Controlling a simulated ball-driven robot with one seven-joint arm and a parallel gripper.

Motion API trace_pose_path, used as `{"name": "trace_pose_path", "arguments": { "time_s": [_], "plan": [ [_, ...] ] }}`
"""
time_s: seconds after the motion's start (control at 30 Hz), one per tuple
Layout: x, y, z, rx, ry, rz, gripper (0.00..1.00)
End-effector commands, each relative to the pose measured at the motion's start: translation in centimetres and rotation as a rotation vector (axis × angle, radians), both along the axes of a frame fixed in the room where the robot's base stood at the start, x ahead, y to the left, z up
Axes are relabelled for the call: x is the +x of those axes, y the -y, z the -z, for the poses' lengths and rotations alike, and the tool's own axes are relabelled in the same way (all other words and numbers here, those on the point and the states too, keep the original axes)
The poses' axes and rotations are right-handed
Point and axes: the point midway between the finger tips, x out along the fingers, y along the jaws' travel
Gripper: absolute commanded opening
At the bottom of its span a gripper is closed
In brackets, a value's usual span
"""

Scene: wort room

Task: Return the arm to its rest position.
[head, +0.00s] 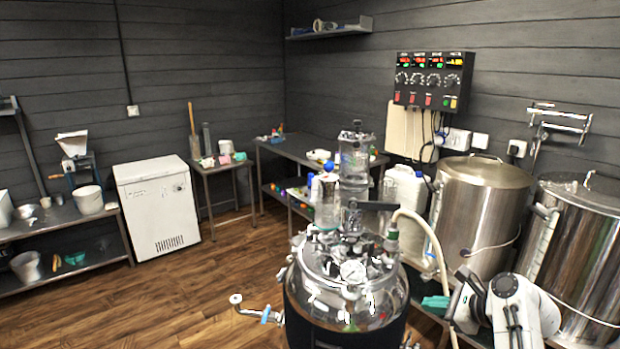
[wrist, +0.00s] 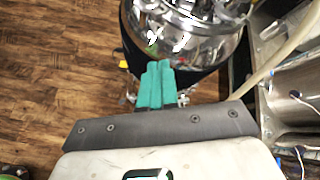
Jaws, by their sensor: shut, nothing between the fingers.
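My gripper (wrist: 157,84) shows in the wrist view with its two teal fingers together, shut and empty. In the head view my gripper (head: 436,303) is low at the right, its teal fingers pointing left toward the steel vessel. My white arm is folded at the lower right corner, in front of the steel kettles. The glass-and-steel vessel (head: 345,285) stands just left of the fingers; in the wrist view the vessel (wrist: 190,35) lies beyond the fingertips. I cannot tell the exact gap between them.
A pale hose (head: 428,240) hangs down close to my gripper. Two steel kettles (head: 480,205) stand on a bench behind my arm. A side pipe with a valve (head: 255,312) sticks out left of the vessel. The wooden floor (head: 190,290) on the left is clear.

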Motion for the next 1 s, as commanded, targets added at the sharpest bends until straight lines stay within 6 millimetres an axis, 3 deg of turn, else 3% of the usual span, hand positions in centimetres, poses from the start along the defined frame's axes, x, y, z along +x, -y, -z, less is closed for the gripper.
{"name": "trace_pose_path", "arguments": {
  "time_s": [0.03, 0.2, 0.43, 0.6, 0.8, 0.9, 1.0],
  "plan": [
    [-2.5, -0.4, 3.3, -0.104, -0.001, -0.061, 0.00],
    [-10.4, -1.2, 10.4, -0.440, 0.016, -0.311, 0.00],
    [-22.2, -2.2, 17.0, -0.817, 0.030, -0.724, 0.00],
    [-31.3, -2.7, 19.5, -1.027, 0.047, -1.070, 0.00],
    [-41.0, -3.0, 19.9, -1.185, 0.080, -1.473, 0.00],
    [-44.4, -3.0, 19.5, -1.220, 0.098, -1.625, 0.00],
    [-46.5, -3.0, 19.0, -1.238, 0.110, -1.725, 0.00]
  ]
}}
